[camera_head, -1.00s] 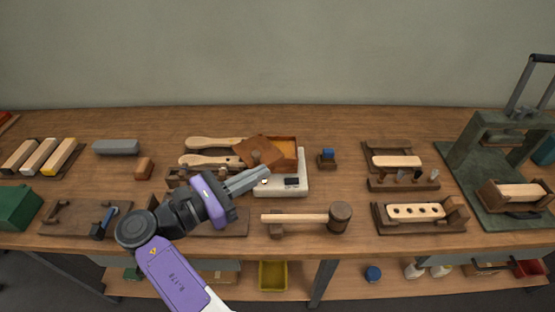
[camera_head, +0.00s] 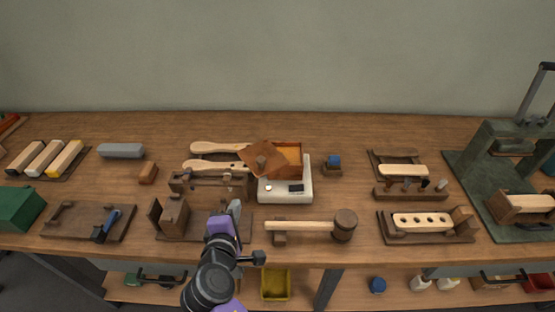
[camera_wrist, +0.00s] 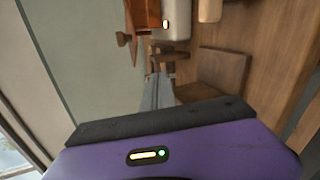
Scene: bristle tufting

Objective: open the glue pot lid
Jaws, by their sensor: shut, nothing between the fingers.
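The glue pot (camera_head: 301,160) is a brown box on a white base unit (camera_head: 270,193). Its wooden lid (camera_head: 250,152), with a dark round knob, lies swung out to the left, and the amber inside of the pot shows on the right. Part of the pot stays under the lid. In the wrist view the pot (camera_wrist: 146,14) is at the top edge. My gripper (camera_head: 236,209) is shut and empty, near the bench front, left of and in front of the pot, apart from it. Its fingers (camera_wrist: 158,90) also show in the wrist view.
A wooden mallet (camera_head: 300,226) lies right of my gripper. A wooden fixture (camera_head: 174,217) stands close on its left, and a slotted rack (camera_head: 208,184) behind it. Two pale brush handles (camera_head: 218,147) lie left of the lid. Bench behind the pot is clear.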

